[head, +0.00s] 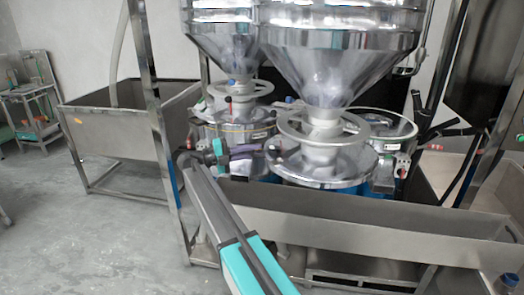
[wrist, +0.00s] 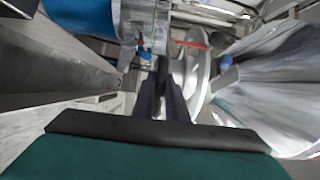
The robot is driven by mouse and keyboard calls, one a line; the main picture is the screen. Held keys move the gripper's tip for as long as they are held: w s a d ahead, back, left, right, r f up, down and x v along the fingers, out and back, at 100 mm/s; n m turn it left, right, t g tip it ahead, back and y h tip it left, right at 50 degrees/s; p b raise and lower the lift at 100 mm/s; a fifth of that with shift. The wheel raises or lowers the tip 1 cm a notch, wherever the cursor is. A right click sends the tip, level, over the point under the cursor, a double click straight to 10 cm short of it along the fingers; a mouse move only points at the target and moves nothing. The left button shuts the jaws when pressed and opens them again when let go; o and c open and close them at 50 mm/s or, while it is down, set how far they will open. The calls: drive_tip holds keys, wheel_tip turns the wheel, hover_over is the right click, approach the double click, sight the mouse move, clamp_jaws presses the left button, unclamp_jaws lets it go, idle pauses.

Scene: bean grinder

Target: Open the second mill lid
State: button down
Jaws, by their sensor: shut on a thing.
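The front mill's round metal lid (head: 335,172) sits below the large right hopper, with a handwheel ring above it. The rear-left mill (head: 235,130) stands behind it under the other hopper. My gripper (head: 264,149) reaches in from the left, its purple fingers at the left edge of the front mill's lid. In the wrist view my gripper (wrist: 162,95) is shut on a dark handle (wrist: 162,70), which shows between the fingertips. A pale round rim (wrist: 198,72) lies just right of the fingers. The fingers hide part of the handle, and I cannot tell how far the lid is raised.
A long steel trough (head: 370,225) runs in front of the mills. A steel bin (head: 115,125) stands at the left, with a metal post (head: 150,90) near my arm. The right hopper (head: 335,55) hangs close above. Open floor (head: 70,220) lies at the left.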

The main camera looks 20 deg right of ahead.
drive_tip(key=shift+s+a+f, duration=0.1)
drive_tip(key=shift+a+f, duration=0.1)
drive_tip(key=shift+a, duration=0.1)
drive_tip(key=c, duration=1.8)
unclamp_jaws()
drive_tip(key=shift+a+r, duration=0.1)
drive_tip(key=shift+a, duration=0.1)
drive_tip(key=shift+o, duration=0.2)
drive_tip(key=shift+d, duration=0.25)
drive_tip(key=shift+a, duration=0.1)
drive_tip(key=a+b, duration=0.2)
drive_tip(key=a, duration=1.1)
drive_tip(key=shift+w+a+f, duration=0.25)
drive_tip(key=shift+a+f, duration=0.05)
